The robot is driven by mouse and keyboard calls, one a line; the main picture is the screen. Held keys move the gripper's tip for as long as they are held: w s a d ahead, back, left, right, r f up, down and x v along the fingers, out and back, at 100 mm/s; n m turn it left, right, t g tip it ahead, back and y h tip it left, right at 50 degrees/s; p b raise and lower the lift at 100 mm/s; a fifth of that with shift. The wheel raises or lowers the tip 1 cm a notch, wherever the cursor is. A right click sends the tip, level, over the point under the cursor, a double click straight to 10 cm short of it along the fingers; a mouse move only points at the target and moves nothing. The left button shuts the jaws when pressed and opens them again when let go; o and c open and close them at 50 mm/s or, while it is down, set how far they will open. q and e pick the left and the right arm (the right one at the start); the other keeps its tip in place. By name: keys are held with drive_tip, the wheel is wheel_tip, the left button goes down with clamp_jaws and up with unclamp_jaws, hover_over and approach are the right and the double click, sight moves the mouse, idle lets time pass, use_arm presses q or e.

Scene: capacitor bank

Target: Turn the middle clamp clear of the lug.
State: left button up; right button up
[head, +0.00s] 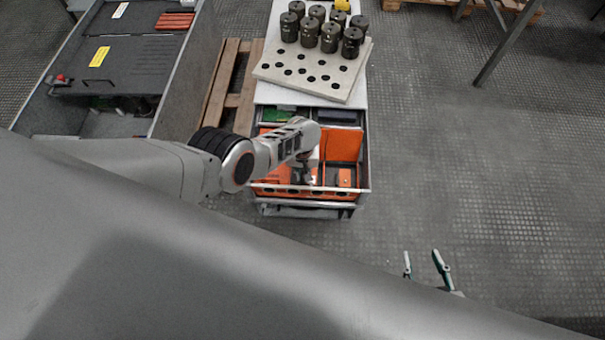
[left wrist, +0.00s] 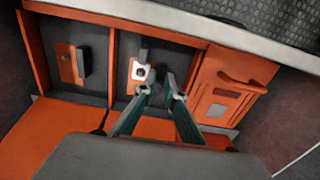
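In the left wrist view, the middle bay holds an orange plate with a pale block with a round dark hole (left wrist: 141,73). A short dark grey bar (left wrist: 144,54) stands just above the block; it looks like the middle clamp, but I cannot tell clamp from lug surely. My left gripper (left wrist: 162,94) is open and empty, its left fingertip close below the pale block; contact is unclear. In the head view, my left gripper (head: 306,171) reaches down into the orange-walled drawer (head: 342,144). My right gripper (head: 424,262) is open and empty above the floor.
The left bay has an orange plate (left wrist: 67,62) with a dark block (left wrist: 83,62). An orange unit with a handle (left wrist: 231,88) fills the right bay. Orange dividers separate the bays. Behind the drawer, a pale holed board (head: 308,72) carries several dark cylinders (head: 310,33).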

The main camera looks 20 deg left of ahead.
use_arm(q)
drive_tip(key=o, duration=0.3)
drive_tip(key=shift+o, duration=0.2)
drive_tip(key=shift+w+r, duration=0.1)
drive_tip(key=shift+r, duration=0.15)
drive_tip(key=shift+r, duration=3.75)
drive_tip(key=shift+d, duration=0.1)
